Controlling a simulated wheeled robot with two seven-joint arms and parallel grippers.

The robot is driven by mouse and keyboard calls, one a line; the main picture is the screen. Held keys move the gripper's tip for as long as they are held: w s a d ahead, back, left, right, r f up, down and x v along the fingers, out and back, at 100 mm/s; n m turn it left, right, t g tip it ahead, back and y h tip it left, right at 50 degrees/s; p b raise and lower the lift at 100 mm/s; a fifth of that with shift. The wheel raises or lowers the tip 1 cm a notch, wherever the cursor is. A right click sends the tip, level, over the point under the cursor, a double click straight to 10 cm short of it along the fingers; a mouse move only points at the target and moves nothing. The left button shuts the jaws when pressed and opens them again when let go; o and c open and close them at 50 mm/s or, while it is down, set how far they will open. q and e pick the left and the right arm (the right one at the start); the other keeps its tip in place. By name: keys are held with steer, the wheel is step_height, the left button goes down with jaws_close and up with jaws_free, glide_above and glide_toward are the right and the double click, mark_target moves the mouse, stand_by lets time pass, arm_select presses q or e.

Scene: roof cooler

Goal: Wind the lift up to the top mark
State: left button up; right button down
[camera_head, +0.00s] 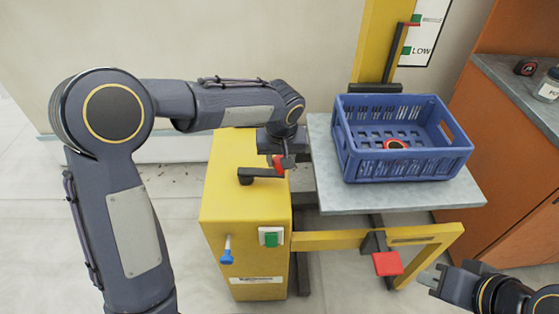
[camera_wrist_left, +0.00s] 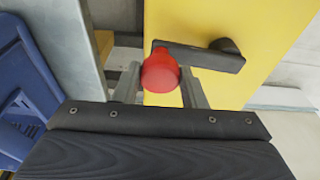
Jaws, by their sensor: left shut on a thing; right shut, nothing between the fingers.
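The yellow lift (camera_head: 245,185) has a crank with a black arm (camera_head: 258,172) and a red knob (camera_head: 279,166) on its top. My left gripper (camera_head: 281,160) is shut on the red knob. In the left wrist view the knob (camera_wrist_left: 160,72) sits between the two fingers, and the crank arm (camera_wrist_left: 205,55) runs right to its hub. The grey platform (camera_head: 325,170) carries a blue crate (camera_head: 410,166). On the mast, a red pointer (camera_head: 411,23) is above the LOW mark (camera_head: 421,50). My right gripper (camera_head: 432,277) is shut and empty at the lower right.
A red and black round item (camera_head: 396,144) lies in the crate. A green switch (camera_head: 270,238), a blue-handled lever (camera_head: 227,250) and a red pedal (camera_head: 387,263) are on the lift. An orange cabinet with a grey top (camera_head: 510,85) stands at right.

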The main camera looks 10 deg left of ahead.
arm_select(q)
steer(key=shift+w+d+r, duration=0.1)
steer(key=shift+w+r, duration=0.15)
steer(key=shift+w, duration=0.15)
steer(key=shift+w+a+p, duration=0.25)
steer(key=shift+w+p, duration=0.1)
steer(key=shift+w, duration=0.5)
steer(key=shift+w+a, duration=0.1)
steer(key=shift+w, duration=0.05)
steer(key=shift+w+a+p, duration=0.35)
steer(key=shift+w, duration=0.4)
steer(key=shift+w+a+p, duration=0.4)
steer(key=shift+w+a, duration=0.3)
steer(key=shift+w, duration=0.05)
steer(key=shift+w+a, duration=0.1)
